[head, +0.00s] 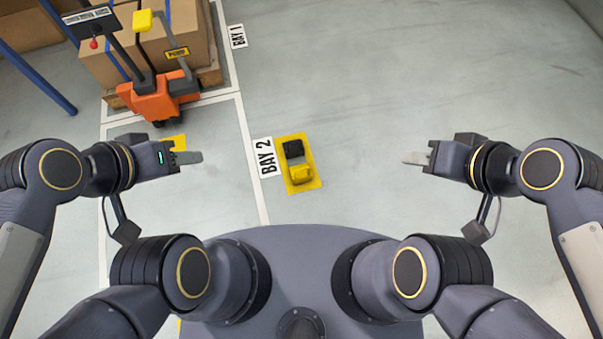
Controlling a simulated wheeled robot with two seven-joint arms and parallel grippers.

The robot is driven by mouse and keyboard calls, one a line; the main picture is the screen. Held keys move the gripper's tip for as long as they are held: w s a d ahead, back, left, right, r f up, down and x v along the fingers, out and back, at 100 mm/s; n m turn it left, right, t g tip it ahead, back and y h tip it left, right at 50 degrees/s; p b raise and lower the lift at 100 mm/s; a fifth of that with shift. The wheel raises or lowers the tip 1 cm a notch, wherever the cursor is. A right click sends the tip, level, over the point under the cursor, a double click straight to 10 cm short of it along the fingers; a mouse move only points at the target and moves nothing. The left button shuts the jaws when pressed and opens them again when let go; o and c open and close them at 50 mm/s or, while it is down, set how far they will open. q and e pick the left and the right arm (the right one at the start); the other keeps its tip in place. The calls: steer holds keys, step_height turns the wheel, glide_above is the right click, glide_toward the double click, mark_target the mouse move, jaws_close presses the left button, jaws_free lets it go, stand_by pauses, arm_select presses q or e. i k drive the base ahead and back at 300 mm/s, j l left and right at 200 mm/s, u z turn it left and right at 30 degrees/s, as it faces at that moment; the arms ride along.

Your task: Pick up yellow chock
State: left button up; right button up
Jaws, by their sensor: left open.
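The yellow chock (301,173) sits on a yellow floor plate (306,187), just right of the BAY 2 label. A black block (293,148) sits on the same plate, just beyond the yellow chock. My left gripper (194,157) is open and empty, well to the left of the plate and pointing right. My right gripper (412,157) is well to the right of the plate, pointing left. Its fingers are seen edge-on, so I cannot tell whether it is open. Neither gripper touches the chock.
An orange pallet truck (152,100) stands at the upper left beside stacked cardboard boxes (188,28). Another yellow patch (178,142) shows partly behind my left gripper. White lines and a BAY 2 label (266,157) mark the floor. The floor at the upper right is clear.

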mark_target(300, 175)
steer(key=i+j+z, duration=0.15)
steer(key=j, duration=0.2)
steer(key=i+j+z, duration=0.15)
steer(key=j, duration=0.2)
steer(key=i+j+z, duration=0.15)
steer(key=j, duration=0.25)
steer(key=i+j+z, duration=0.1)
steer(key=j, duration=0.25)
steer(key=i+j+z, duration=0.15)
steer(key=j, duration=0.3)
steer(key=i+j+z, duration=0.15)
steer(key=j, duration=0.25)
steer(key=k, duration=0.05)
